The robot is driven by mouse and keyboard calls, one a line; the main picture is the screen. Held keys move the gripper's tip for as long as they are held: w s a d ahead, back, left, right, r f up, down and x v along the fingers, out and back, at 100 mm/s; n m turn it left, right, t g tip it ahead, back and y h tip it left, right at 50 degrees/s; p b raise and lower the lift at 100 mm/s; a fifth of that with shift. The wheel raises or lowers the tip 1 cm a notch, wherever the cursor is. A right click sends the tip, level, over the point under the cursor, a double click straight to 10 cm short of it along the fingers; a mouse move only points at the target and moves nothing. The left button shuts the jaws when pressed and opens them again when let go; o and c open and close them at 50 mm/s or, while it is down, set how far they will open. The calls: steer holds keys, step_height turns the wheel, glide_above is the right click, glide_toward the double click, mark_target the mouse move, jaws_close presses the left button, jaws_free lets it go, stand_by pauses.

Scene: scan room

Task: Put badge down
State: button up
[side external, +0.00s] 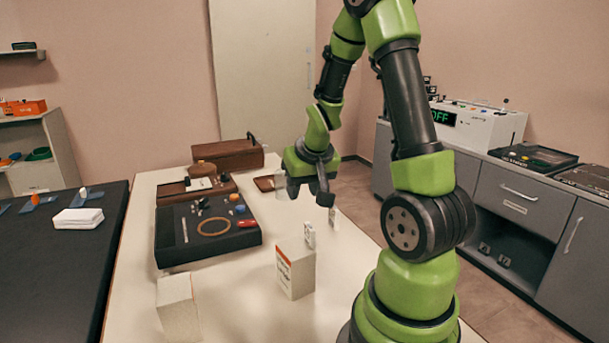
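My gripper (309,190) hangs over the right part of the pale table, pointing down. Its dark fingers show, but whether they are apart or closed on something is not clear from this side. No badge can be made out for certain. A small white card-like piece (309,234) stands upright just below the gripper, behind a white box with an orange edge. A second small pale piece (333,217) is close to the right finger; I cannot tell if they touch. A whitish patch (281,184) shows beside the left finger, partly hidden.
The white box (296,272) stands in front of the gripper, another pale box (178,307) nearer the front. A black tray (168,246) of small items lies left, with a brown case (227,154) behind. The table's front middle is clear. Grey cabinets (525,199) stand right.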

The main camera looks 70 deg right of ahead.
steer(key=s+a+r+n+t+y, duration=0.1)
steer(key=a+r+n, duration=0.1)
steer(key=a+r, duration=0.4)
steer(key=s+a+r+n+t+y, duration=0.1)
steer(key=a+r+t+y, duration=0.1)
steer(key=a+r, duration=0.5)
steer(key=a, duration=0.5)
steer(key=shift+s+n, duration=0.35)
steer(key=shift+n, duration=0.05)
steer(key=shift+o, duration=0.4)
steer(key=s+a+r+n+y, duration=0.1)
steer(key=s+a+y, duration=0.1)
steer(key=s+a, duration=0.2)
steer(key=shift+s+a+r+t, duration=0.2)
steer(key=shift+s+r+t, duration=0.05)
steer(key=shift+s+t, duration=0.1)
steer(key=shift+w, duration=0.1)
